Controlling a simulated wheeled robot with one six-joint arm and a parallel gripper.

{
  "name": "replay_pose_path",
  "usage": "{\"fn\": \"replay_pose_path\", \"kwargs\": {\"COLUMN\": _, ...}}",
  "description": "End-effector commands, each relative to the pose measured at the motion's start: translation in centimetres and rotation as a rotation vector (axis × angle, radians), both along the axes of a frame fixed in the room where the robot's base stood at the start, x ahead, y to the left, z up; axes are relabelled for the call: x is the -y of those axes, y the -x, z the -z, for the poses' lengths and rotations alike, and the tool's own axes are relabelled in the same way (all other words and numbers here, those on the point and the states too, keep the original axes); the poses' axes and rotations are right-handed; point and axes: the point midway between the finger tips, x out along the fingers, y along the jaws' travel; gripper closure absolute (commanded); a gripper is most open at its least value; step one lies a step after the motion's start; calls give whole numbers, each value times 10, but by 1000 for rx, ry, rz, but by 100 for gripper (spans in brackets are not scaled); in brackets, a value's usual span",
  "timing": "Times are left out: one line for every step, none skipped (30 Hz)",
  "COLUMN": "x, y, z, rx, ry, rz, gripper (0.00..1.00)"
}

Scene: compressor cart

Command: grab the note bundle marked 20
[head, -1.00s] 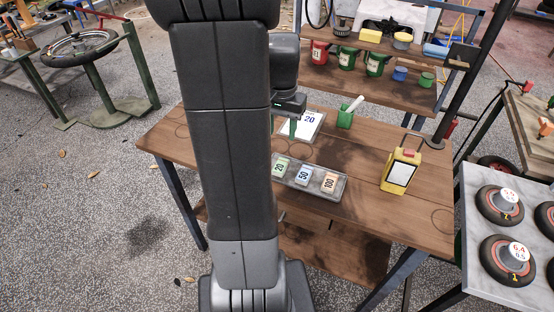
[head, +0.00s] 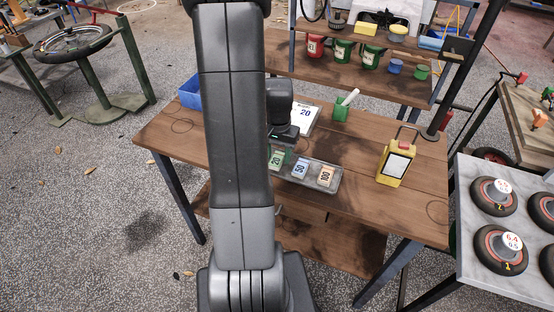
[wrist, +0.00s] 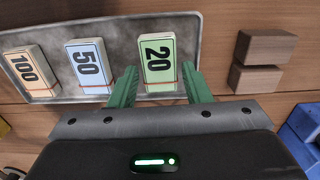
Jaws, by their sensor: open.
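The green note bundle marked 20 (wrist: 159,64) lies in a grey metal tray (wrist: 122,22) in the wrist view, at the tray's right end. It also shows in the head view (head: 276,160), partly behind my arm. The blue bundle marked 50 (wrist: 89,66) and the orange bundle marked 100 (wrist: 29,68) lie beside it. My gripper (wrist: 158,84) is open, its green fingers to the left and right of the 20 bundle's near end. I cannot tell whether they touch it. In the head view the gripper is mostly hidden by my arm.
Wooden blocks (wrist: 260,62) and a blue bin (wrist: 300,135) lie right of the tray in the wrist view.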

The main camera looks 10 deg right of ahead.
Motion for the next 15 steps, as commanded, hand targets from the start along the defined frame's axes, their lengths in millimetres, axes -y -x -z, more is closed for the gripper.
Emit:
{"fn": "replay_pose_path", "kwargs": {"x": 0, "y": 0, "z": 2, "rx": -1, "ry": 0, "rz": 0, "gripper": 56}}
{"fn": "replay_pose_path", "kwargs": {"x": 0, "y": 0, "z": 2, "rx": -1, "ry": -1, "rz": 0, "gripper": 56}}
{"fn": "replay_pose_path", "kwargs": {"x": 0, "y": 0, "z": 2, "rx": -1, "ry": -1, "rz": 0, "gripper": 56}}
{"fn": "replay_pose_path", "kwargs": {"x": 0, "y": 0, "z": 2, "rx": 0, "ry": 0, "rz": 0, "gripper": 56}}
{"fn": "replay_pose_path", "kwargs": {"x": 0, "y": 0, "z": 2, "rx": 0, "ry": 0, "rz": 0, "gripper": 56}}
{"fn": "replay_pose_path", "kwargs": {"x": 0, "y": 0, "z": 2, "rx": 0, "ry": 0, "rz": 0, "gripper": 56}}
{"fn": "replay_pose_path", "kwargs": {"x": 0, "y": 0, "z": 2, "rx": 0, "ry": 0, "rz": 0, "gripper": 56}}
{"fn": "replay_pose_path", "kwargs": {"x": 0, "y": 0, "z": 2, "rx": 0, "ry": 0, "rz": 0, "gripper": 58}}
{"fn": "replay_pose_path", "kwargs": {"x": 0, "y": 0, "z": 2, "rx": 0, "ry": 0, "rz": 0, "gripper": 66}}
{"fn": "replay_pose_path", "kwargs": {"x": 0, "y": 0, "z": 2, "rx": 0, "ry": 0, "rz": 0, "gripper": 72}}
{"fn": "replay_pose_path", "kwargs": {"x": 0, "y": 0, "z": 2, "rx": 0, "ry": 0, "rz": 0, "gripper": 78}}
{"fn": "replay_pose_path", "kwargs": {"x": 0, "y": 0, "z": 2, "rx": 0, "ry": 0, "rz": 0, "gripper": 86}}
{"fn": "replay_pose_path", "kwargs": {"x": 0, "y": 0, "z": 2, "rx": 0, "ry": 0, "rz": 0, "gripper": 89}}
{"fn": "replay_pose_path", "kwargs": {"x": 0, "y": 0, "z": 2, "rx": 0, "ry": 0, "rz": 0, "gripper": 90}}
{"fn": "replay_pose_path", "kwargs": {"x": 0, "y": 0, "z": 2, "rx": 0, "ry": 0, "rz": 0, "gripper": 90}}
